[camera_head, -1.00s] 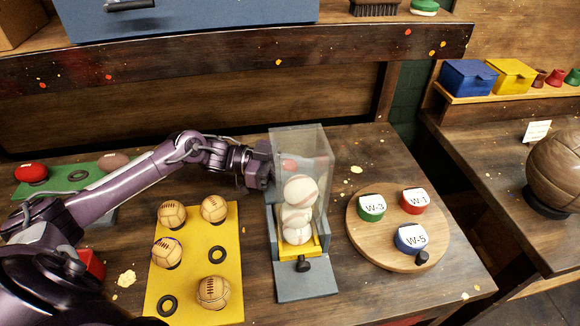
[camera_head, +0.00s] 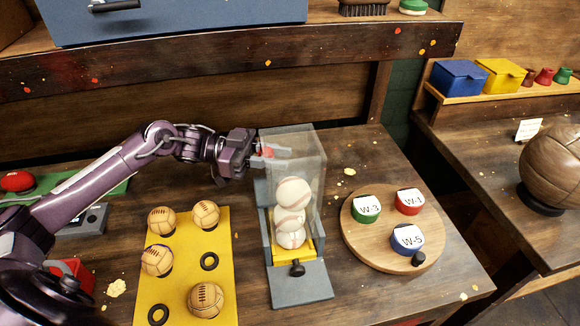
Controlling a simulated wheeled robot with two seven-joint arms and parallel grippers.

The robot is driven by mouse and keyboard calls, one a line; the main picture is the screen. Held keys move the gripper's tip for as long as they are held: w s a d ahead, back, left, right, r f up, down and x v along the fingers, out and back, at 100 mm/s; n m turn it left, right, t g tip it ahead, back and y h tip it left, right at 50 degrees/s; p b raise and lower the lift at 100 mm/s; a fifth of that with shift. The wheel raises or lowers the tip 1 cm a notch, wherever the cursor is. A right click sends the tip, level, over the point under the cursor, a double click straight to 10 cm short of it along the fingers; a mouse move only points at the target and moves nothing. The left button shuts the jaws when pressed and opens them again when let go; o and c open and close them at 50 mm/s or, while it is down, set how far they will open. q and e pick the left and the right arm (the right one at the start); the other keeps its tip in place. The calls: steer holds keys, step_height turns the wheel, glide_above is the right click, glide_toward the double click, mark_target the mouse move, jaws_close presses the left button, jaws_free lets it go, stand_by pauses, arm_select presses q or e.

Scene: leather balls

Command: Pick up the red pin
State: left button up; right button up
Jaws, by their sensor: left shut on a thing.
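The red pin (camera_head: 267,150) shows as a small red patch between the fingertips of my left gripper (camera_head: 262,153). My left gripper is shut on it, at the upper left side of a clear box (camera_head: 308,165). The fingers hide most of the pin, and I cannot tell whether it still touches the box. Inside the box several white baseballs (camera_head: 292,222) are stacked above a yellow block (camera_head: 308,248). My right gripper is not in view.
A yellow board (camera_head: 222,290) with tan balls and black rings lies left of the box. A round wooden board (camera_head: 378,250) with labelled weights stands right. A shelf with a blue case (camera_head: 180,25) runs behind.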

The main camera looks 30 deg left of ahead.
arm_select(q)
steer(key=r+b+v, duration=0.1)
steer(key=b+v, duration=0.1)
steer(key=v, duration=1.2)
steer(key=shift+a+r, duration=0.3)
steer(key=shift+a, duration=0.1)
steer(key=shift+s+f, duration=0.1)
